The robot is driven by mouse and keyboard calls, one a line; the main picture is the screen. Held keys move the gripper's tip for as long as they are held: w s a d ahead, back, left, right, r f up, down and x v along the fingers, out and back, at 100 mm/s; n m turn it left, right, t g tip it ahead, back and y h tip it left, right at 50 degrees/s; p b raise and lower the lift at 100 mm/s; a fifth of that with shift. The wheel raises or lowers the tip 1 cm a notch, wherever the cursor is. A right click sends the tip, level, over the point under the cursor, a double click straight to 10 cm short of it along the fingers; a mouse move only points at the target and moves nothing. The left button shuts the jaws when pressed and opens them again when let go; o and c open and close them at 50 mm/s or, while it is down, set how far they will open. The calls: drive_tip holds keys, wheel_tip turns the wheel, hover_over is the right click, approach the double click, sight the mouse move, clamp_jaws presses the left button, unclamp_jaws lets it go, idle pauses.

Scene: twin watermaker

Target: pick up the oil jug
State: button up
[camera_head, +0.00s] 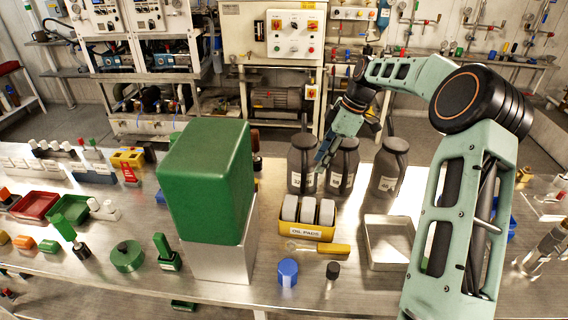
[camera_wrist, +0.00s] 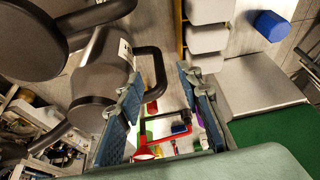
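Three dark grey jugs with pale labels stand in a row on the bench: a left jug (camera_head: 301,168), a middle jug (camera_head: 342,170) and a right jug (camera_head: 389,168). The frames do not show which one is the oil jug. My gripper (camera_head: 322,160) is at the left and middle jugs and hides part of them. In the wrist view my gripper (camera_wrist: 170,88) is open with nothing clasped. A jug (camera_wrist: 103,75) lies to the left there, its loop handle (camera_wrist: 158,68) reaching near the left fingertip. I cannot tell whether they touch.
A yellow oil pack tray (camera_head: 306,230) with grey-white containers stands in front of the jugs. A large green box on a metal block (camera_head: 212,185) stands left. An empty metal tray (camera_head: 388,262) lies right. A blue cap (camera_head: 287,272) is near the front edge.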

sight(303, 181)
drive_tip(key=x, duration=0.3)
drive_tip(key=p+x, duration=0.1)
drive_tip(key=x, duration=0.2)
drive_tip(key=a+p+x, duration=0.1)
drive_tip(key=x, duration=0.3)
drive_tip(key=shift+w+r, duration=0.1)
drive_tip(key=shift+w, duration=0.25)
drive_tip(key=shift+a+f, duration=0.1)
drive_tip(key=shift+f, duration=0.35)
drive_tip(key=shift+c, duration=0.2)
clamp_jaws()
drive_tip(key=shift+w+r, duration=0.2)
drive_tip(key=shift+r, duration=0.05)
